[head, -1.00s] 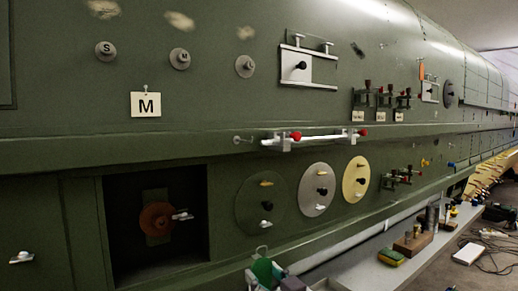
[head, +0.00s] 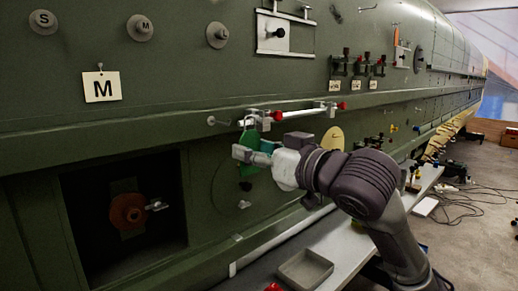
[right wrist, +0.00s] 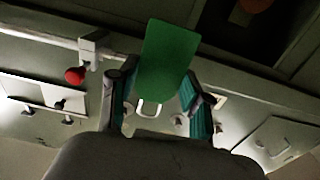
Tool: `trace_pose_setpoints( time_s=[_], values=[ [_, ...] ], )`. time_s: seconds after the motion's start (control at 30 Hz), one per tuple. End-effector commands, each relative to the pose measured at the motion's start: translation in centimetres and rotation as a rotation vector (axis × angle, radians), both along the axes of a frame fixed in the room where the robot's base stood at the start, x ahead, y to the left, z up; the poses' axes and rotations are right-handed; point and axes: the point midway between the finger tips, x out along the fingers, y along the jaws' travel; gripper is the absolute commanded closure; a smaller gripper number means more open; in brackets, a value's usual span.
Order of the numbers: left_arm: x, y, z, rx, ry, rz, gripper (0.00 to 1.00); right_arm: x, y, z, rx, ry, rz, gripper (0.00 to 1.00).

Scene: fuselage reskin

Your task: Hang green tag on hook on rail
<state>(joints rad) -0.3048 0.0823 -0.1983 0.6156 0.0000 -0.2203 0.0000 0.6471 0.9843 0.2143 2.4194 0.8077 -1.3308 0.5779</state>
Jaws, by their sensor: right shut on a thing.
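The green tag (head: 251,140) is held in my right gripper (head: 256,155), in front of the fuselage side and just below the white rail bar (head: 295,115). In the right wrist view the tag (right wrist: 168,62) stands out beyond the fingers (right wrist: 160,100), with a pale loop (right wrist: 148,109) at its near end. A small hook (head: 217,121) sticks out of the green ledge, left of the bar. The tag is to the right of and a little below this hook, apart from it in the picture. My left gripper is not in view.
A red-ended clamp (head: 277,115) sits on the bar close above my gripper; its red knob (right wrist: 75,75) shows in the right wrist view. A square opening (head: 90,215) lies below. A grey tray (head: 305,270) stands on the bench.

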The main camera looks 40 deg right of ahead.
Motion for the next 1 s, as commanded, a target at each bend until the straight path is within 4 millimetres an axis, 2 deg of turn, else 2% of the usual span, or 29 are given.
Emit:
trace_pose_setpoints(
  time_s=[1.0],
  values=[
    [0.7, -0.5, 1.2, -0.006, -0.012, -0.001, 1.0, 6.1, 0.5, -0.6, 0.001, -0.001, 0.0, 0.7]
  ],
)
